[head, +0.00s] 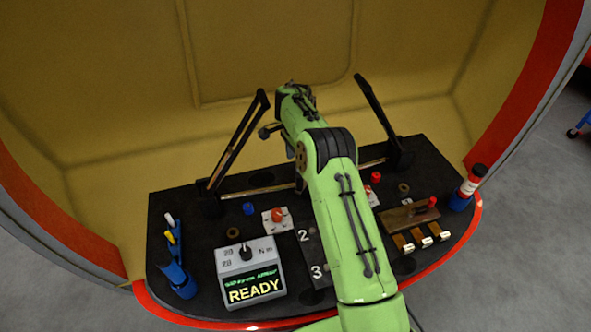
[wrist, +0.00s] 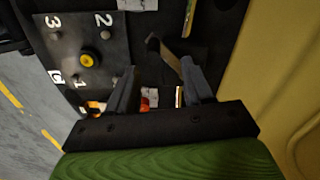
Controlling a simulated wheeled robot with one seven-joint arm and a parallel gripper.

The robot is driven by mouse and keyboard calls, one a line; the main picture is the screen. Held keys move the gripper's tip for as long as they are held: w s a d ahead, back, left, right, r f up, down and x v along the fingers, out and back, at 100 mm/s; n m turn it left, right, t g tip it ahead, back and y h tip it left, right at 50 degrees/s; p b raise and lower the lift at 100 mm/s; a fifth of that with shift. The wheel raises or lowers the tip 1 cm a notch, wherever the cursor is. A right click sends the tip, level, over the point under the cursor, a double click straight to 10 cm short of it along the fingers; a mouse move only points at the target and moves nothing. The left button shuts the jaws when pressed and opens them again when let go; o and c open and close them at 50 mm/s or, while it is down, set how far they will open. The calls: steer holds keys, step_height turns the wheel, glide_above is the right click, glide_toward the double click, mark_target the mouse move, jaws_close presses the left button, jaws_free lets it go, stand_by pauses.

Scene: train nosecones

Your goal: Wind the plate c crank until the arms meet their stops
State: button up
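Two slim dark arms stand tilted at the back of the black bench, the left arm (head: 238,140) and the right arm (head: 374,106). A shaft (head: 258,192) runs between their feet, partly behind my green arm. In the wrist view a dark plate (wrist: 108,40) carries the numbers 1, 2 and 3, a yellow round knob (wrist: 88,60) and a small white letter tag (wrist: 56,77). I cannot make out the crank for certain. My gripper (wrist: 160,80) is open, its dark fingers apart. A bronze-coloured bar (wrist: 171,57) shows just beyond them; contact is unclear.
A box reading READY (head: 251,274) stands at the front. Orange knobs on white plates (head: 277,217), a blue holder (head: 176,278), a wooden block with switches (head: 409,216) and a red-and-white bottle (head: 469,184) crowd the bench. A yellow wall (head: 270,60) closes the back.

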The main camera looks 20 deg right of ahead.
step_height(320, 180, up, 6)
steer(key=p, duration=0.1)
steer(key=shift+r, duration=0.1)
steer(key=s+a+r+n+t+h, duration=0.1)
steer(key=s+r+n, duration=0.3)
steer(key=s+r, duration=0.4)
steer(key=s+r+n+t, duration=0.2)
steer(key=s+r+n, duration=0.3)
steer(key=r, duration=0.6)
steer(key=s+a+f+n+t, duration=0.1)
steer(key=s+n, duration=0.1)
steer(key=s, duration=0.6)
steer(key=s+a+f+n, duration=0.1)
steer(key=s+n, duration=0.1)
steer(key=s, duration=0.7)
steer(key=s+a+f+n+t+y+p, duration=0.1)
steer(key=s+n, duration=0.1)
steer(key=s, duration=0.6)
steer(key=shift+s+a+n+t, duration=0.2)
steer(key=shift+s+n+t, duration=0.1)
steer(key=shift+n, duration=0.1)
steer(key=shift+r, duration=0.1)
